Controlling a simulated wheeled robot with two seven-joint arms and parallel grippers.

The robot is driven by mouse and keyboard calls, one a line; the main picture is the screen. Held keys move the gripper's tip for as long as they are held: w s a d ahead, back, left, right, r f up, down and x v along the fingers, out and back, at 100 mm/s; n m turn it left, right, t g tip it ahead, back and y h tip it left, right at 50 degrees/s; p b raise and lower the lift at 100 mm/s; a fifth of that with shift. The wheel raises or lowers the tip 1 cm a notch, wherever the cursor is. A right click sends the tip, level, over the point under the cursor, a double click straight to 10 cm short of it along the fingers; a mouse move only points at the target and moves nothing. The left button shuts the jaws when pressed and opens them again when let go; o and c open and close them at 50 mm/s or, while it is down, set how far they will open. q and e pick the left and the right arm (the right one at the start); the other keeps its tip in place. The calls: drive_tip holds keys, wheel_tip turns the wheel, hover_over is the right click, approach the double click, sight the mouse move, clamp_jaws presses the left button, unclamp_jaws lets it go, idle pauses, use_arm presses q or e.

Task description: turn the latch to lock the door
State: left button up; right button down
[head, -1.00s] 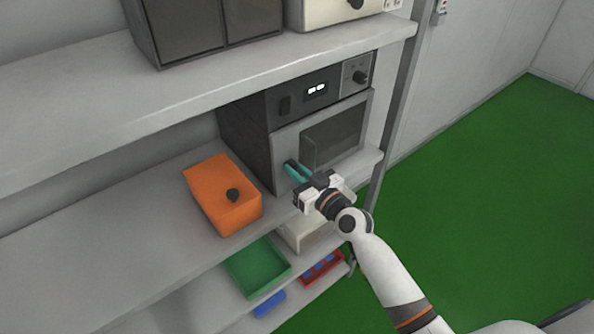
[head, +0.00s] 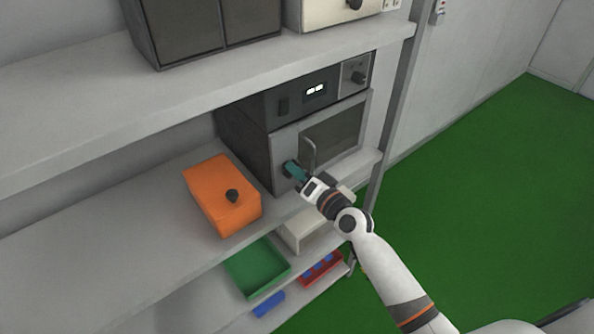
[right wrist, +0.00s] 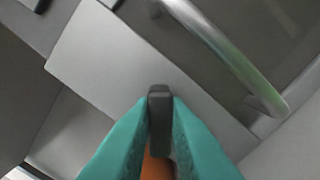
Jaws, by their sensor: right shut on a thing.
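The grey oven (head: 245,140) stands on the middle shelf with its door (head: 283,145) closed. The door has a dark window and a bar handle (head: 308,155), which also crosses the upper right of the right wrist view (right wrist: 228,58). My right gripper (head: 293,169) is at the lower left part of the door, left of and below the handle. In the right wrist view its teal fingers are shut on a small dark latch (right wrist: 160,100), which stands out from the door between them. The fingers mostly hide the latch in the head view. My left gripper is not in view.
An orange box (head: 215,185) with a black knob sits left of the oven on the same shelf. A green tray (head: 245,270), a red bin (head: 322,268) and a blue item (head: 268,304) are below. The upper shelf (head: 110,115) overhangs the oven. Green floor lies open at right.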

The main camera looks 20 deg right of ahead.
drive_tip(key=shift+f+m, duration=0.15)
drive_tip(key=shift+m, duration=3.75)
drive_tip(key=shift+p, duration=0.3)
drive_tip(key=c, duration=1.4)
unclamp_jaws()
drive_tip(key=shift+d, duration=0.1)
drive_tip(key=b+v, duration=0.2)
drive_tip(key=v, duration=1)
drive_tip(key=shift+b, duration=0.3)
